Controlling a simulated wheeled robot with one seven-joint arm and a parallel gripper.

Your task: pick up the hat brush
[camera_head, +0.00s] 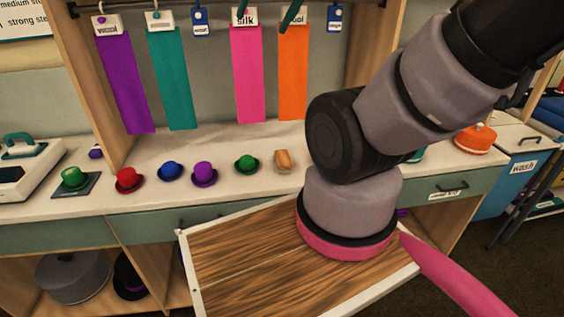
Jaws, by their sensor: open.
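A small tan-brown block (283,161), which looks like the hat brush, stands on the white counter just left of my arm. It is small, and I cannot make out its bristles. Nothing touches it. My arm rises from its pink-ringed base and runs out at the upper right. My gripper is not in view.
Left of the brush on the counter (225,196) stand a green hat (246,164), a purple hat (204,174), a blue hat (171,171) and a red hat (127,180). Coloured strips, including a pink one (247,75), hang behind. An orange hat (475,139) stands at right.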

